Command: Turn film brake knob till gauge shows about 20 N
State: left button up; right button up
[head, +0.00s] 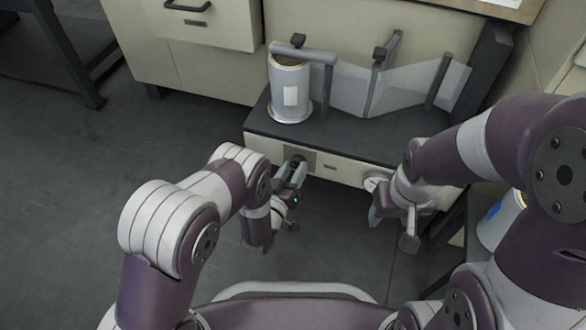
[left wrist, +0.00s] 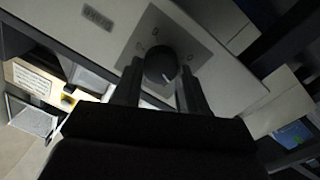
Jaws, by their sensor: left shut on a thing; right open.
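The dark round film brake knob (left wrist: 162,66) sits on a grey plate on the machine's front panel, with a pale pointer mark on its face. My left gripper (left wrist: 156,90) is shut on the knob, one finger on each side. In the head view my left gripper (head: 293,171) reaches the knob (head: 298,160) at the left part of the panel. A round white gauge (head: 375,181) shows at the right of the panel; its reading is too small to tell and my right arm partly covers it. My right gripper (head: 391,222) is open and empty in front of the panel's right end.
A white film roll (head: 290,92) stands on the dark machine top (head: 350,138), with clear film (head: 345,85) running right past several posts. Beige drawers (head: 205,20) stand behind. The floor at the left is clear. A pale container with a blue patch (head: 500,222) is at the right.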

pick_arm(q)
jog(key=m+p, duration=0.2)
jog(key=m, duration=0.1)
jog(key=shift+r, duration=0.25)
jog(key=m+p, duration=0.2)
jog(key=m, duration=0.1)
jog(key=shift+d+m, duration=0.1)
jog(key=shift+m, duration=0.3)
jog(key=m+y+p, duration=0.1)
jog(key=m, duration=0.2)
jog(key=shift+d+f+m+p, duration=0.15)
jog(key=shift+m+p, duration=0.5)
jog(key=shift+m, duration=0.85)
jog(key=o, duration=1.1)
jog(key=shift+c, duration=0.2)
jog(key=shift+s, duration=0.15)
